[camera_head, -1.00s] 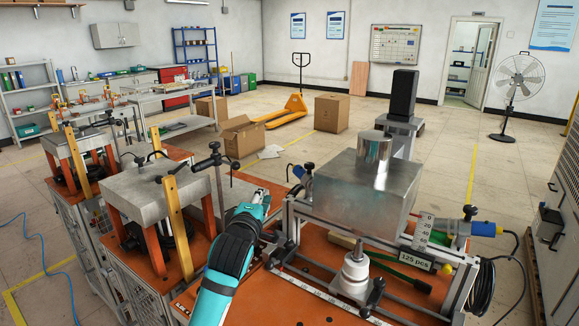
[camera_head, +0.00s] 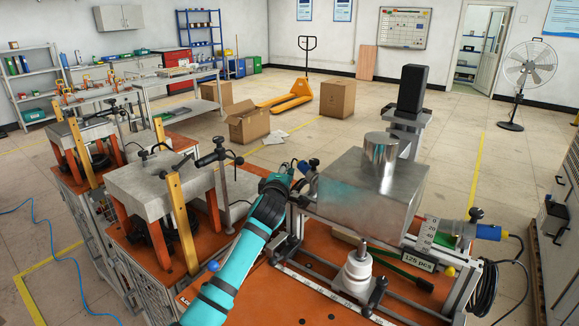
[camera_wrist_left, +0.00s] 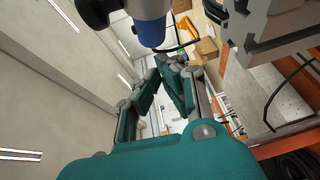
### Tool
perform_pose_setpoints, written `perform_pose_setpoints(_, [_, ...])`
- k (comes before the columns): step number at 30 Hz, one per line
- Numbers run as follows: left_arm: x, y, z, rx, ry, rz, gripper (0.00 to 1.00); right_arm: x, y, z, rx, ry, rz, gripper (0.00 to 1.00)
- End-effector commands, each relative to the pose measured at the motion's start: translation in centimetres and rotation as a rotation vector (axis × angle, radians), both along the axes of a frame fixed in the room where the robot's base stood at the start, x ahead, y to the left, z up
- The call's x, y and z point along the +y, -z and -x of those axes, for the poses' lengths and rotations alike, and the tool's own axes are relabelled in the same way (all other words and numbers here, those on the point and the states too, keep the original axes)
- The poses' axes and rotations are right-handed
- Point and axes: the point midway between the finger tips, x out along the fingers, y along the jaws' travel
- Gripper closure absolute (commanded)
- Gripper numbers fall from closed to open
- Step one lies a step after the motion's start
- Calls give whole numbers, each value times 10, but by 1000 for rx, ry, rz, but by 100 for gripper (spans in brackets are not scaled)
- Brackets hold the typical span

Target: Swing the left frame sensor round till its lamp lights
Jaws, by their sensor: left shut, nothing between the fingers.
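The left frame sensor (camera_head: 307,171), a small dark and blue part on a clamp, sits at the left post of the metal frame (camera_head: 292,222). My left gripper (camera_head: 289,172) has its fingertips close beside it, and the wrist partly hides it. In the left wrist view the sensor's blue end (camera_wrist_left: 152,31) is just past my teal fingers (camera_wrist_left: 160,68), which are together with nothing between them. I cannot tell whether they touch the sensor. No lit lamp is visible on it. My right gripper is out of view.
A large metal block with a cylinder (camera_head: 372,185) stands just right of my gripper. A clamp stand (camera_head: 220,160) is close on the left. Black cables hang at the right.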

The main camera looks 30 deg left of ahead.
Motion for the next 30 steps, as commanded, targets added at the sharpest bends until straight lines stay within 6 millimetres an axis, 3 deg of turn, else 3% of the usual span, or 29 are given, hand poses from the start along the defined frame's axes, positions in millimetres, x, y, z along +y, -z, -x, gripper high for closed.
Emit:
perform_pose_setpoints(5, [-5,0,-10,0,0,0,100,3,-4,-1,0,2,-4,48])
perform_pose_setpoints(14, [-6,1,-11,0,0,0,100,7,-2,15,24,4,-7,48])
perform_pose_setpoints(21, [-9,5,-24,-4,0,5,100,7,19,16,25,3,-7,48])
perform_pose_setpoints(30, [-9,2,-26,0,1,0,100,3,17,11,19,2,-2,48])
